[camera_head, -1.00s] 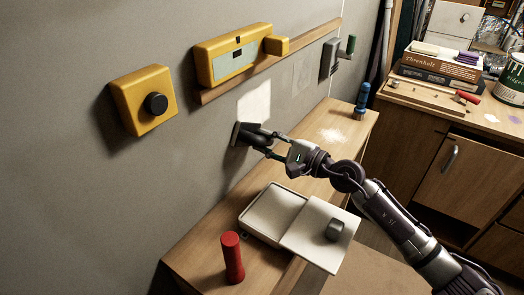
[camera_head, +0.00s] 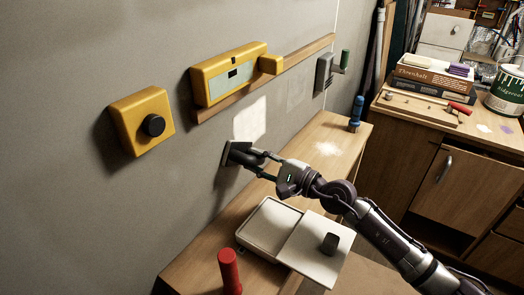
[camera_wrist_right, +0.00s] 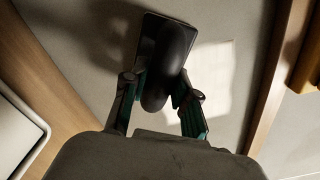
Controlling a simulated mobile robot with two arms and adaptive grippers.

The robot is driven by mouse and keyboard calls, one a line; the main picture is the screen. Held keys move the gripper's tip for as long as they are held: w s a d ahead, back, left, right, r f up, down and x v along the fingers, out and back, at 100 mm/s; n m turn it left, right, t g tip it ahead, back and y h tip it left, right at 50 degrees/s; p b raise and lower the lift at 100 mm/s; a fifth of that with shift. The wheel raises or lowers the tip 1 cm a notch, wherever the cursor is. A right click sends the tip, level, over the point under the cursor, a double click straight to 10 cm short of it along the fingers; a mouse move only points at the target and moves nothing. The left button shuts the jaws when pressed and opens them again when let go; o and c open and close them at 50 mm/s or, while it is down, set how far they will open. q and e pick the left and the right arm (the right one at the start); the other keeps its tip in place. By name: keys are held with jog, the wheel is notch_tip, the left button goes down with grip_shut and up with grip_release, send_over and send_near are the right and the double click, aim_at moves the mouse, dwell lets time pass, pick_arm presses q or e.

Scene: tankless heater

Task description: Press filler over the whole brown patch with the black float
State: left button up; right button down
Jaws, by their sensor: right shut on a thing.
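My right gripper (camera_head: 262,161) is shut on the black float (camera_head: 236,154). The float is close to the grey wall, just below and left of a pale, nearly white square patch (camera_head: 250,118). I cannot tell whether its plate touches the wall. In the right wrist view the float (camera_wrist_right: 168,52) is between the fingers of my right gripper (camera_wrist_right: 160,92), and the pale patch (camera_wrist_right: 212,80) shows beside and behind it. No brown shows on the patch; the float hides part of it in the wrist view. My left gripper is not in view.
A wooden ledge (camera_head: 310,147) below holds a white tray (camera_head: 268,222), a white board (camera_head: 312,252) with a dark knob, a red cylinder (camera_head: 229,270), a blue-handled tool (camera_head: 356,112) and white powder. Yellow boxes (camera_head: 142,118) and a wooden rail (camera_head: 295,68) are on the wall.

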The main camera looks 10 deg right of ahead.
jog(key=shift+s+a, duration=0.1)
jog(key=shift+s+d+f+b, duration=0.15)
jog(key=shift+s+d+b, duration=0.15)
jog(key=shift+s+d, duration=0.1)
jog(key=b+v, duration=0.1)
jog(key=v, duration=0.3)
jog(key=shift+d, duration=0.1)
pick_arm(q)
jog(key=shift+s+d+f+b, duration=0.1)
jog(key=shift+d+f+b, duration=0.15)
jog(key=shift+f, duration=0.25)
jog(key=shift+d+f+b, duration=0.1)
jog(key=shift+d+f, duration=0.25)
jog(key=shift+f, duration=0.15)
pick_arm(e)
jog(key=shift+s+d, duration=0.2)
jog(key=shift+s, duration=0.05)
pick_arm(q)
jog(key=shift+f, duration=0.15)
pick_arm(e)
jog(key=shift+d, duration=0.1)
pick_arm(q)
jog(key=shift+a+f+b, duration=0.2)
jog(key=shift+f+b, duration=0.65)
jog(key=shift+b, duration=0.05)
pick_arm(e)
jog(key=shift+v, duration=1.4)
